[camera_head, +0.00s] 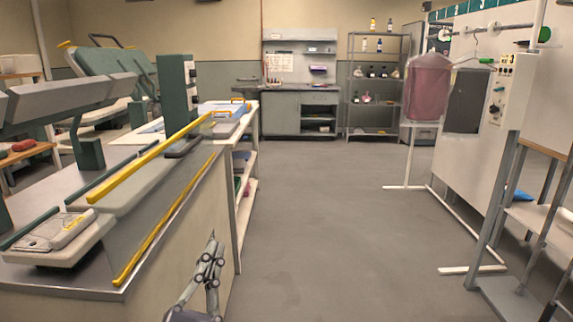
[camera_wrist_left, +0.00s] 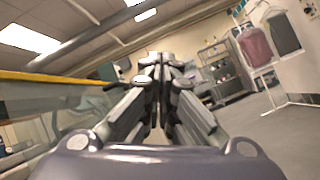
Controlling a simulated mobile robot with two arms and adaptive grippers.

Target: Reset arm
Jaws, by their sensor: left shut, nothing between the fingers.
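My left gripper (camera_head: 210,249) shows low in the head view, left of centre, pointing up beside the side panel of the pressing machine. In the left wrist view the two fingers of the left gripper (camera_wrist_left: 160,62) meet in the middle; they are shut with nothing between them. My right gripper is in neither view.
A pressing machine (camera_head: 150,190) with yellow bars stands close at the left. A garment rail (camera_head: 492,31) at the right holds a pink garment (camera_head: 427,87). Shelves (camera_head: 376,90) and a grey cabinet (camera_head: 284,114) stand at the back. The middle grey floor (camera_head: 320,220) is clear.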

